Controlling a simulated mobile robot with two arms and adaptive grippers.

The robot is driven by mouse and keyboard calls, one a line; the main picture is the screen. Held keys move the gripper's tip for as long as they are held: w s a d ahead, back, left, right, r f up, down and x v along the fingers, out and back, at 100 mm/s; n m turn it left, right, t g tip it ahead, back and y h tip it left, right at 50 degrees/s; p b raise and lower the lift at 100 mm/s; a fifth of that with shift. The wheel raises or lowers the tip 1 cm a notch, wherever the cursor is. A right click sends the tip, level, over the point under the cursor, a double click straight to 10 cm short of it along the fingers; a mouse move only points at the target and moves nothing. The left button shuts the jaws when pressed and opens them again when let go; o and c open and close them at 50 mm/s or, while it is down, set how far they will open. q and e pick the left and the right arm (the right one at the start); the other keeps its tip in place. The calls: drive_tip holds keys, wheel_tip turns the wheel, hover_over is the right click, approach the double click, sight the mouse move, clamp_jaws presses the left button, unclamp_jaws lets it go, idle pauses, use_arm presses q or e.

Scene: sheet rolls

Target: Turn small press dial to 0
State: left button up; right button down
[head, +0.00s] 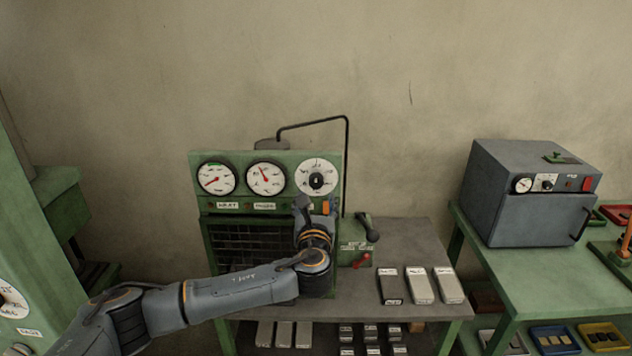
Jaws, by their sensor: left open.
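The small press is a green panel (270,157) on the grey-topped table. Its white dial (305,172) with a black centre knob is at the panel's upper right. The dial's numbers are too small to read. My left gripper (302,203) is in front of the panel, just below and slightly left of the knob in the picture. It is seen from behind and is open. Its fingers are small, and I cannot tell whether they touch the panel. My right gripper is not in view.
Two gauges (216,179) (265,178) sit left of the dial. A black-handled lever (368,228) and a red handle (362,260) are right of the press. Three metal blocks (421,286) lie on the table. A grey oven (529,193) stands on the right bench.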

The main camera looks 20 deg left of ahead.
sight(316, 184)
use_arm(q)
drive_tip(key=p+x, duration=0.1)
drive_tip(key=x, duration=0.4)
drive_tip(key=shift+w, duration=0.1)
drive_tip(key=shift+p+x, duration=0.4)
drive_tip(key=shift+x, duration=0.45)
drive_tip(key=shift+f, duration=0.1)
drive_tip(key=shift+c, duration=0.4)
drive_tip(key=c, duration=1.1)
